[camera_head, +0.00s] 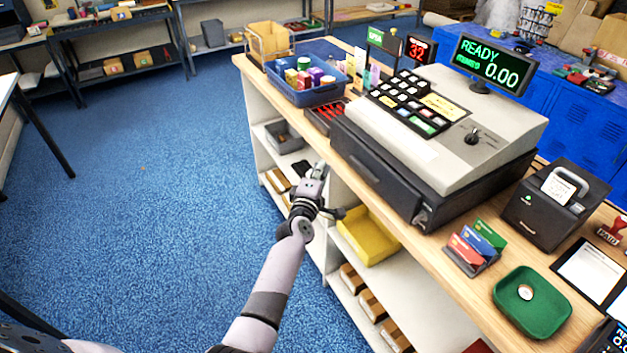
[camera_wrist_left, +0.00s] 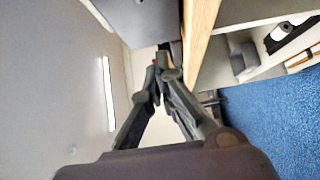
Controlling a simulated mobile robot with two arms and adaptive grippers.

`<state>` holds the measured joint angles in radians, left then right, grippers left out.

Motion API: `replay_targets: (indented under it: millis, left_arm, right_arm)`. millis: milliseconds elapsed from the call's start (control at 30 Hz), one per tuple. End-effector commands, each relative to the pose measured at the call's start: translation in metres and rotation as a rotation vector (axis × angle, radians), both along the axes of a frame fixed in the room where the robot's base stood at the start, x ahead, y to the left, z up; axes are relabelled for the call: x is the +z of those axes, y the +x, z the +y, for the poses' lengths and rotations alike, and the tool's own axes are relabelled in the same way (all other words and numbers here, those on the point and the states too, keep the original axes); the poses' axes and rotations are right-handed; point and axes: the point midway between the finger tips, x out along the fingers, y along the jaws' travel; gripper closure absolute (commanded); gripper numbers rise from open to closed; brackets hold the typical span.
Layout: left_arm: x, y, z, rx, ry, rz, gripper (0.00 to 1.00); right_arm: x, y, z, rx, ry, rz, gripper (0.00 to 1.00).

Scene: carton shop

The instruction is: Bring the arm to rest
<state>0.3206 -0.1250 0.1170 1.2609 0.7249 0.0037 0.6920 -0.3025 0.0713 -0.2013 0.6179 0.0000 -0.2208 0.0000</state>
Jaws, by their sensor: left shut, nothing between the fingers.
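My left gripper (camera_head: 318,172) is in front of the counter's open shelf side in the head view, just below the edge of the wooden top. Its arm comes up from the lower left of that view. In the left wrist view its fingers (camera_wrist_left: 160,75) come together at the tips, shut with nothing between them. The counter's wooden edge (camera_wrist_left: 200,35) runs close by the fingertips in that view. I cannot tell the exact gap between gripper and counter. My right gripper does not show in either view.
The counter (camera_head: 400,235) carries a cash register (camera_head: 440,125), a blue tray (camera_head: 312,95) of small boxes, a card holder (camera_head: 474,246), a green dish (camera_head: 530,318) and a black printer (camera_head: 553,205). A yellow bin (camera_head: 368,240) sits on its shelf. Blue carpet (camera_head: 170,200) left of it is clear.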

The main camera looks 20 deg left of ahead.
Motion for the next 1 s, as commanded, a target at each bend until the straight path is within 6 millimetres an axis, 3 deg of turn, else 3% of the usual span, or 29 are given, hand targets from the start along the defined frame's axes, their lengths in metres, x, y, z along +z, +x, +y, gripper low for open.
replay_targets:
  millis: [100,233,533,633,733,833,1000]
  left_arm:
    - [-0.001,-0.021,-0.001,0.002,-0.001,0.001,1.0]
    - [-0.001,-0.038,-0.002,0.002,-0.001,0.001,1.0]
    - [-0.001,-0.05,-0.003,0.001,0.003,0.002,1.0]
    - [-0.018,-0.053,-0.007,-0.013,0.035,0.037,1.0]
    - [-0.062,-0.065,-0.016,-0.049,0.123,0.123,1.0]
    - [-0.126,-0.089,-0.029,-0.116,0.261,0.25,1.0]
    - [-0.24,-0.155,-0.045,-0.272,0.517,0.47,1.0]
  right_arm:
    - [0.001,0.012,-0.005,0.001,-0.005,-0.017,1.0]
    - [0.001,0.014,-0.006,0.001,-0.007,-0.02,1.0]
    - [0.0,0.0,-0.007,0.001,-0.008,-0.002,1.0]
    - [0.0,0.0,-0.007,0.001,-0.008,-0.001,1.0]
    - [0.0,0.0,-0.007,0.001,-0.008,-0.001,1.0]
    - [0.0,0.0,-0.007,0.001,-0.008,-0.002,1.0]
    - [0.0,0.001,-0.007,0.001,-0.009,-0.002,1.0]
